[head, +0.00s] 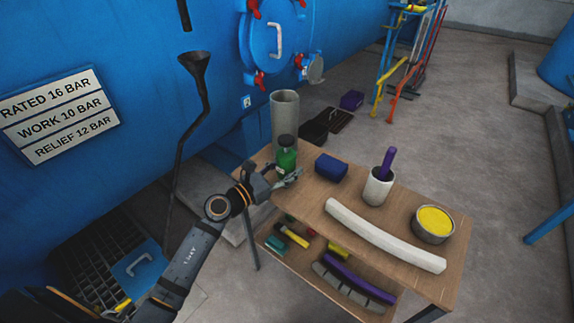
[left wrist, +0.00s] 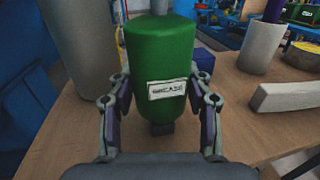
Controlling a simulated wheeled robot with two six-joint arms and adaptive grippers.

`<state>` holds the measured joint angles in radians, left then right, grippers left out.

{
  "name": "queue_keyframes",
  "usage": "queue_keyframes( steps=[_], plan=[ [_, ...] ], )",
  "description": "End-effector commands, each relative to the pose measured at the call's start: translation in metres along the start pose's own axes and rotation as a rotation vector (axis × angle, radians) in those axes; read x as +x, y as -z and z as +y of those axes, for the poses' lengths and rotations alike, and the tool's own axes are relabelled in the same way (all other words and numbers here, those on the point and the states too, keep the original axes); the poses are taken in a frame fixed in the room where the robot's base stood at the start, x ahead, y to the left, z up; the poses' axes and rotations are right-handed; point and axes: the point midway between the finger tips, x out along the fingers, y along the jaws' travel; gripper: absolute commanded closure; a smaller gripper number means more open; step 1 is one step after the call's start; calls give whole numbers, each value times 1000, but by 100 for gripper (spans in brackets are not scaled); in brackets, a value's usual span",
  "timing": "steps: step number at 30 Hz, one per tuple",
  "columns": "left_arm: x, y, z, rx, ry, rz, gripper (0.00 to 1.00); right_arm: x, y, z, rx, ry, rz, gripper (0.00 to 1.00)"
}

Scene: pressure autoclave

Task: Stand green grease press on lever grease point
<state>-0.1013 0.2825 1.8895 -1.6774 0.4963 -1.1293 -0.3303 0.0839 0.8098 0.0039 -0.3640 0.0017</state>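The green grease press (head: 286,160) stands upright at the back left of the wooden table. In the left wrist view it is a green cylinder (left wrist: 160,60) with a white label and a dark nozzle at its lower end. My left gripper (head: 291,178) is at the press, with one finger against each side; it also shows in the left wrist view (left wrist: 161,100). The pads appear to touch the press. A dark rod with a funnel-shaped cup (head: 195,62) stands left of the table; I cannot tell whether it is the lever grease point. My right gripper is not in view.
A grey cylinder (head: 284,112) stands close behind the press. A blue box (head: 331,167), a white cup (head: 378,188) with a purple handle, a white curved bar (head: 382,236) and a yellow-filled bowl (head: 433,224) are on the table. A lower shelf holds tools. The blue autoclave (head: 130,40) stands behind.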

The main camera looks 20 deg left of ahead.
Motion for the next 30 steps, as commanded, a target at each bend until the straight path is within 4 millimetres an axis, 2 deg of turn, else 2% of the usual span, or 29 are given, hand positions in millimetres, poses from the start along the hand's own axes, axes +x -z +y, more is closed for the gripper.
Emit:
queue_keyframes(
  steps=[1,9,10,17,22,26,28,30],
  plan=[
    [0,0,0,0,0,0,61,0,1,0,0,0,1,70],
    [0,-1,0,1,0,-1,98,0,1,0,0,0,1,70],
    [0,-1,0,1,0,-1,100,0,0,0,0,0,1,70],
    [0,-3,0,1,0,-4,100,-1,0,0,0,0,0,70],
    [0,-15,0,4,0,-4,100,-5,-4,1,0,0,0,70],
    [0,-43,0,4,1,-5,100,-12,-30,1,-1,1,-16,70],
    [-12,-58,-11,5,3,-1,100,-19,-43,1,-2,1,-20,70],
    [-24,-78,-22,6,2,-1,100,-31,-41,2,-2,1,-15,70]
  ],
)
